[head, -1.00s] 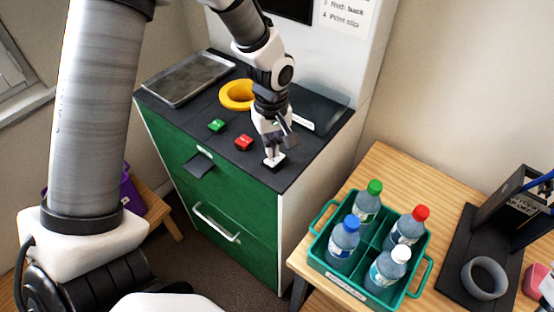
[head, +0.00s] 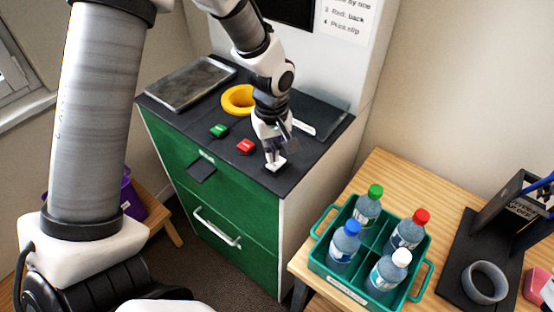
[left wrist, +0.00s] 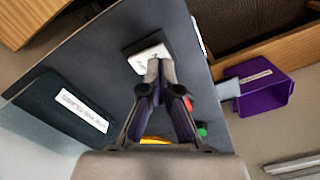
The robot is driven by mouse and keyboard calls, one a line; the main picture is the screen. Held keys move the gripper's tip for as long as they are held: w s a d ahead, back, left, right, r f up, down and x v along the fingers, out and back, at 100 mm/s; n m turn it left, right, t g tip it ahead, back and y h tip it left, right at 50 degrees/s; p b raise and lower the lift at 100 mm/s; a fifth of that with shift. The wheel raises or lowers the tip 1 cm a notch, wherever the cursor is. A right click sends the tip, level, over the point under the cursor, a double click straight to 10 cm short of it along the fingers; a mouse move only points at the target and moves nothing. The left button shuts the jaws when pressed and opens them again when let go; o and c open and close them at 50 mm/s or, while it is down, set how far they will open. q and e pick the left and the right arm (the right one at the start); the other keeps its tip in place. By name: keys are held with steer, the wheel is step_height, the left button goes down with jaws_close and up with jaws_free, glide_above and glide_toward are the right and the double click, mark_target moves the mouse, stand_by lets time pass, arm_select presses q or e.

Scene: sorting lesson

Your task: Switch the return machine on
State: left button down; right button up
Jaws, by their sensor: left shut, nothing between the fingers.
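The return machine is a green cabinet (head: 178,165) with a dark top. A white switch (head: 281,166) sits at the near right corner of the top. In the left wrist view the white switch (left wrist: 148,57) sits in a dark frame. My left gripper (head: 273,158) points down at the switch, shut and empty. In the left wrist view its fingertips (left wrist: 161,68) overlap the switch's edge; I cannot tell whether they touch. A green button (head: 219,131), a red button (head: 245,146) and a yellow ring (head: 236,99) are on the top. My right gripper is out of view.
A grey tray (head: 190,83) lies at the top's far left. A teal crate (head: 346,289) with several capped bottles stands on the wooden table (head: 375,184) at right, beside a grey ring (head: 485,282) on a dark stand. A purple bin (head: 131,196) is at left.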

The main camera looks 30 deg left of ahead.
mark_target(273, 165)
arm_select(q)
steer(key=shift+f+b, duration=0.8)
steer(key=shift+f, duration=0.45)
stand_by(0.7)
steer(key=shift+r, duration=0.1)
step_height(273, 165, up, 7)
steer(key=p, duration=0.6)
stand_by(0.4)
